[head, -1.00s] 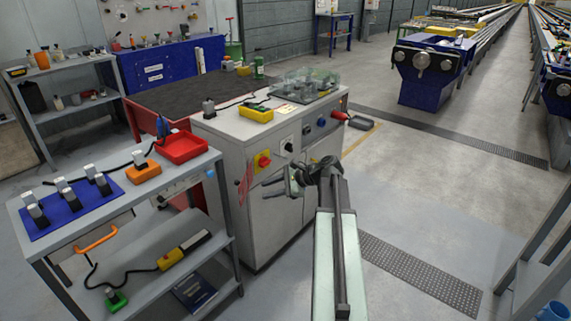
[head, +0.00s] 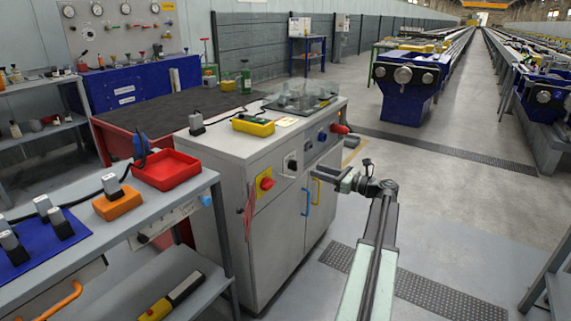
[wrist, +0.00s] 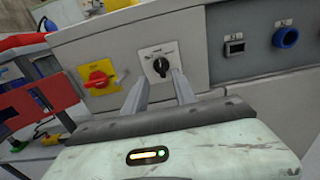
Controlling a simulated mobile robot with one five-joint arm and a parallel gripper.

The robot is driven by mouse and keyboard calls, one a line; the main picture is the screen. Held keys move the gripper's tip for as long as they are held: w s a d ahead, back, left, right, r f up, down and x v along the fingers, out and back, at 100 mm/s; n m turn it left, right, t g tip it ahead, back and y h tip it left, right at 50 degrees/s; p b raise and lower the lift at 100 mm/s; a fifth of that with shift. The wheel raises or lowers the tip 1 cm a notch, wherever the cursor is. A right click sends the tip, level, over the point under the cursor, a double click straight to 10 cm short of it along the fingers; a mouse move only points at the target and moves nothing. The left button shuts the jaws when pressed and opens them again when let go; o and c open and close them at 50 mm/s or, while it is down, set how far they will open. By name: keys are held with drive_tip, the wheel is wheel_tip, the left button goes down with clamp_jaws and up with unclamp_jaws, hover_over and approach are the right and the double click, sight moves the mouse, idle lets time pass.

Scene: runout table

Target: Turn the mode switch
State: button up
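The mode switch (wrist: 160,66) is a black knob on a white plate on the front panel of a grey cabinet (wrist: 187,45). In the head view the mode switch (head: 291,166) shows left of my gripper (head: 318,168). In the wrist view my gripper (wrist: 160,84) points at the panel with its two fingers apart, one to each side below the knob. The gap between the fingers is empty. The fingers seem short of the knob; I cannot tell the exact distance.
A red rotary knob on a yellow plate (wrist: 95,80) sits left of the switch. A dark socket (wrist: 235,46) and a blue round fitting (wrist: 286,38) sit to the right. A shelf cart with a red tray (head: 166,169) stands left. The floor right of the cabinet is open.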

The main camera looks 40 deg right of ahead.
sight(294, 165)
drive_tip(key=x, duration=0.8)
drive_tip(key=shift+w, duration=0.25)
drive_tip(key=shift+c, duration=0.3)
